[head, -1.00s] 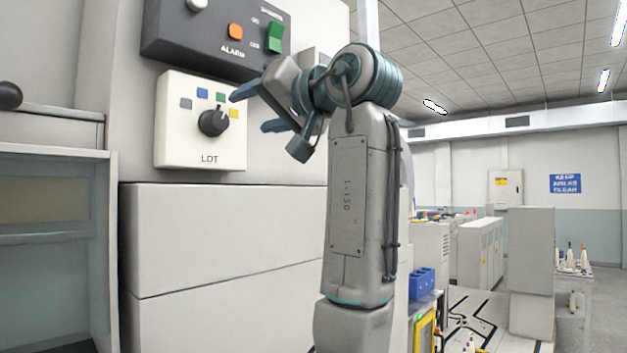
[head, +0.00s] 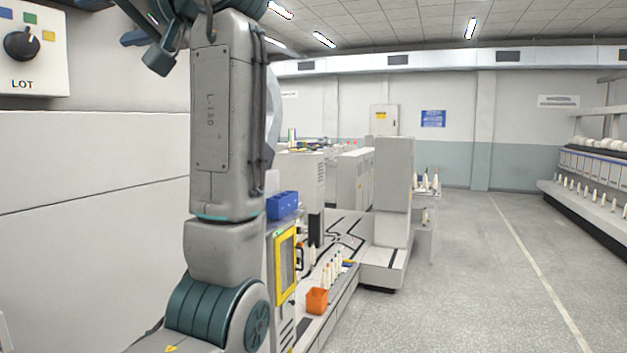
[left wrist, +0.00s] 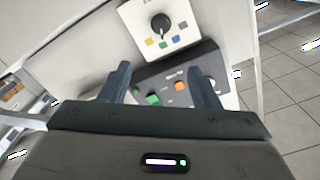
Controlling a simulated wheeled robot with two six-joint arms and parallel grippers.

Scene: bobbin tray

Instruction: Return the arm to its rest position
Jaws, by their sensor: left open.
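My left arm stands upright at the left of the head view. My left gripper (head: 122,28) is at the top left there, partly cut off by the upper edge. In the left wrist view, the two teal fingers of my left gripper (left wrist: 158,70) are spread apart with nothing between them. The white LOT panel (head: 50,72) with its black rotary knob (head: 20,43) is at the far left, left of the gripper and apart from it. The knob also shows in the left wrist view (left wrist: 160,23), ahead of the fingers. My right gripper is out of view.
The dark alarm panel (left wrist: 172,76) shows beyond the fingers in the wrist view. A blue bin (head: 283,205), a yellow-framed panel (head: 285,268) and an orange box (head: 317,300) stand right of my arm. The grey floor (head: 470,270) at the right is open.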

